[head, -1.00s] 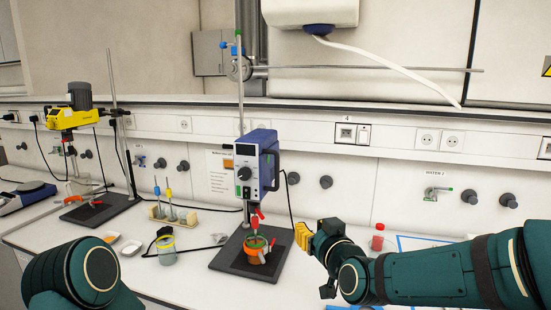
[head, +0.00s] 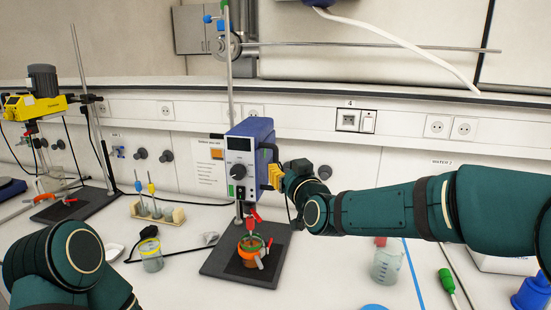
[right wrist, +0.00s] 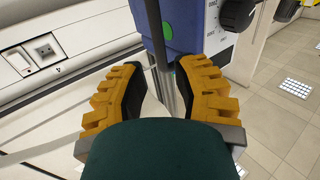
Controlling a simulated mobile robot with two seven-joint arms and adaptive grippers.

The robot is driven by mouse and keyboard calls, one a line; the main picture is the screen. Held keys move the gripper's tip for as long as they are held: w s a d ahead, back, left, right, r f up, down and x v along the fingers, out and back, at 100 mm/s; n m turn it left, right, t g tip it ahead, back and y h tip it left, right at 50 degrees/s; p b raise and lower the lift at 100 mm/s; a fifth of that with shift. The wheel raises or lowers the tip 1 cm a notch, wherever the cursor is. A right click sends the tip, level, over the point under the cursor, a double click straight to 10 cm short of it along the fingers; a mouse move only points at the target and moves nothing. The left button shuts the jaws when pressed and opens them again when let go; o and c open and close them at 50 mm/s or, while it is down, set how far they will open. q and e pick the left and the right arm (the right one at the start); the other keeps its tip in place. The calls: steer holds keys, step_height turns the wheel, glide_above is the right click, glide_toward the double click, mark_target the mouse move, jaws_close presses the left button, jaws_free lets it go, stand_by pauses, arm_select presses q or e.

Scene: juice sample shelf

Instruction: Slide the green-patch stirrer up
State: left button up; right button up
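The blue stirrer (head: 250,150) hangs on a tall rod over a black base plate, with a dark knob on its pale front. The right wrist view shows a round green patch (right wrist: 168,30) on its blue housing (right wrist: 187,20). A black handle (head: 268,158) stands out from its right side. My right gripper (head: 276,177) is at this handle. In the wrist view its yellow fingers (right wrist: 163,88) are apart, with the dark handle bar (right wrist: 154,35) running between them and gaps on both sides. My left arm shows at the lower left; its gripper is out of view.
An orange-banded vessel (head: 251,253) stands under the blue stirrer on the base plate (head: 225,262). A yellow stirrer (head: 35,105) stands at far left. A rack (head: 158,213) and a beaker (head: 151,257) are left; another beaker (head: 387,264) is right.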

mark_target(277, 160)
steer(key=x, duration=0.6)
steer(key=shift+w+a+p, duration=0.15)
steer(key=shift+w+p, duration=0.2)
steer(key=shift+c, duration=0.2)
jaws_close()
